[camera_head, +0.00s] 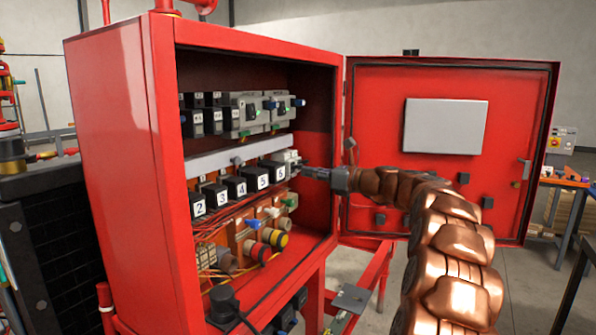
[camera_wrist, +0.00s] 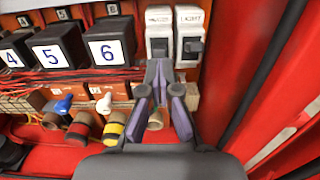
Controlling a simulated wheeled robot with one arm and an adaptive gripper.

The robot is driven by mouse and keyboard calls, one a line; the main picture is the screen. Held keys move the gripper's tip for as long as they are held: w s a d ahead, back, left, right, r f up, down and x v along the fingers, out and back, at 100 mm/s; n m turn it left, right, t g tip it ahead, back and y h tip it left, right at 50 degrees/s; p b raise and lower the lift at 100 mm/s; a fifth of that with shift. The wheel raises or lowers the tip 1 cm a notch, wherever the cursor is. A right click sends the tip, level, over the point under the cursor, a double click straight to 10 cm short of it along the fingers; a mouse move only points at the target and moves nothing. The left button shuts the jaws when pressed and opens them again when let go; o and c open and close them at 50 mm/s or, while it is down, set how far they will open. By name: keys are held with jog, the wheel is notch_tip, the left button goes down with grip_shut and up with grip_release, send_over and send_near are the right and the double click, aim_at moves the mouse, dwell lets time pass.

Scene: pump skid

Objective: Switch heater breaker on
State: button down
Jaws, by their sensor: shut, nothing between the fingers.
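Two white breakers stand side by side at the right end of the lower row in the red cabinet. In the wrist view, the left breaker (camera_wrist: 159,22) and the right breaker (camera_wrist: 190,22) each have a dark toggle and a small label too blurred to read surely. I cannot tell which is the heater breaker or how the toggles are set. In the head view the pair (camera_head: 290,157) is partly behind my gripper (camera_head: 308,173). My gripper (camera_wrist: 162,68) is shut and empty, its fingertips just below the left breaker; contact is unclear.
Black numbered blocks, such as block 6 (camera_wrist: 109,38), stand left of the breakers. Coloured valves (camera_wrist: 112,130) and wires sit below. The red cabinet's side wall (camera_wrist: 240,60) is close on the right. The cabinet door (camera_head: 380,110) is swung open to the right.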

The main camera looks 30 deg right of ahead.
jog(key=p+v, duration=0.2)
jog(key=v, duration=0.4)
jog(key=shift+s+d+f, duration=0.15)
jog(key=shift+f, duration=0.2)
dwell(0.5)
